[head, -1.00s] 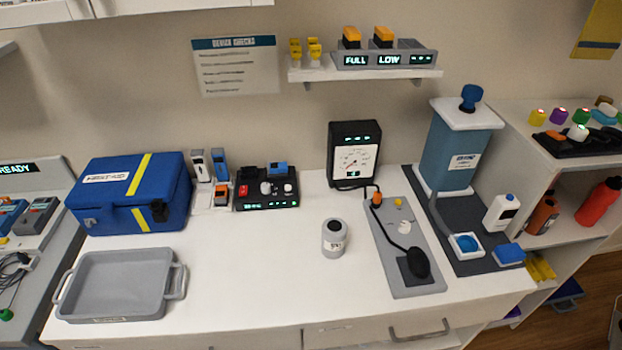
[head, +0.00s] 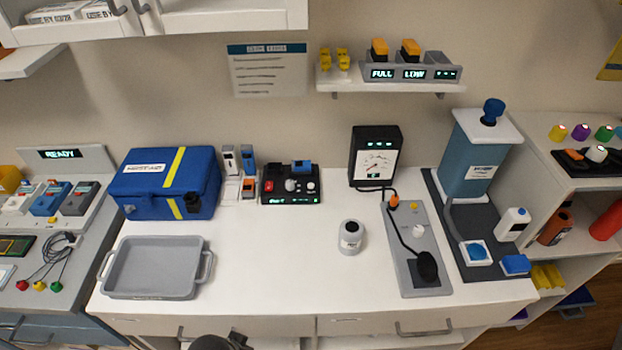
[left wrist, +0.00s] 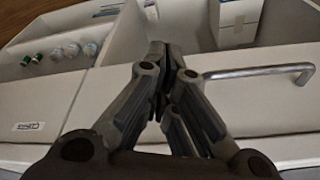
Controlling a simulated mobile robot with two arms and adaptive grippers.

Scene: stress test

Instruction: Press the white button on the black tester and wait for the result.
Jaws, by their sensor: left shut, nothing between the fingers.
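The black tester (head: 278,199) lies toward the back of the white counter, right of the blue first-aid box. It has a red switch at its left, a round white button (head: 291,185), a smaller pale knob beside that, a blue piece at its back and a small green-lit display too small to read. My left gripper (left wrist: 162,65) is shut and empty in the left wrist view, above a light surface with a drawer handle. A dark part of my arm (head: 218,342) shows at the head view's bottom edge, well away from the tester. My right gripper is not in view.
A blue first-aid box (head: 150,197) stands left of the tester, with a grey tray (head: 113,268) in front. A small grey jar (head: 350,237) and a black gauge (head: 364,136) are to the right. The counter in front of the tester is clear.

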